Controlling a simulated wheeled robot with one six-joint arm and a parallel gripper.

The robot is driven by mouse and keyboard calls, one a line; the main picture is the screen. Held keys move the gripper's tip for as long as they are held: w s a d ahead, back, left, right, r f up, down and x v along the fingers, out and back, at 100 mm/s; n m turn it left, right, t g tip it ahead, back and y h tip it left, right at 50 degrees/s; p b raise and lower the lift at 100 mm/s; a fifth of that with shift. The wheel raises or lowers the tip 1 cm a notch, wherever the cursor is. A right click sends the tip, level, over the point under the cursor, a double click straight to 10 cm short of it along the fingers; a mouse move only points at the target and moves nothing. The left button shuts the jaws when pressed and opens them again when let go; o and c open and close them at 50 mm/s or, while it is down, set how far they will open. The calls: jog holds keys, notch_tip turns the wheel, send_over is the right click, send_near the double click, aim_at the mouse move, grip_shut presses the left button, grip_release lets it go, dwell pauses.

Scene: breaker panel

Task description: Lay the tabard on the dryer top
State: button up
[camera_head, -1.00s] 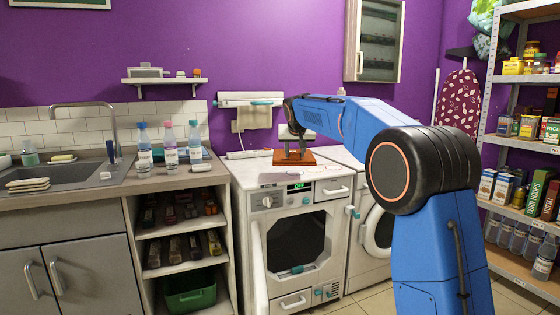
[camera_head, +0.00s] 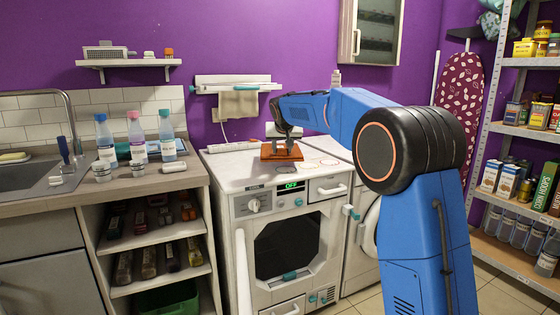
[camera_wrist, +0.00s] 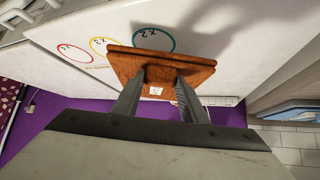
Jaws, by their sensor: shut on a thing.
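The tabard appears as a flat, folded orange-brown piece (camera_head: 283,155) at the back of the white top of the front machine with the "OFF" display (camera_head: 230,176). My gripper (camera_head: 284,133) is shut on it from above. In the wrist view the tabard (camera_wrist: 162,62) sits between the two dark fingers of my gripper (camera_wrist: 160,95), with a small white label on it. It is close to the white top (camera_wrist: 215,30); I cannot tell whether it touches. The pictures do not settle which machine is the dryer.
Coloured rings (camera_wrist: 72,52) are marked on the white top beside the tabard. A second white machine (camera_head: 352,240) stands at the right. A wall rail with a hanging cloth (camera_head: 238,104) is behind. Bottles (camera_head: 136,136) stand on the left counter; shelves (camera_head: 520,130) are at right.

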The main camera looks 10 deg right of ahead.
aim_at(282, 159)
jog(key=shift+f, duration=2.55)
jog(key=o, duration=1.2)
jog(key=v, duration=1.2)
jog(key=s+d+f+g, duration=0.1)
jog(key=s+d, duration=0.3)
jog(key=s, duration=0.9)
jog(key=s+d+f+g, duration=0.1)
jog(key=s+f, duration=0.6)
jog(key=s, duration=0.7)
jog(key=s+d+f+n+g, duration=0.1)
jog(key=s+d+f, duration=0.1)
jog(key=s+f, duration=0.6)
jog(key=s+d+f+g+y, duration=0.1)
jog(key=s+f, duration=0.6)
jog(key=s, duration=1.4)
jog(key=shift+s+d+f, duration=0.25)
jog(key=shift+s+d, duration=0.05)
jog(key=shift+d, duration=0.25)
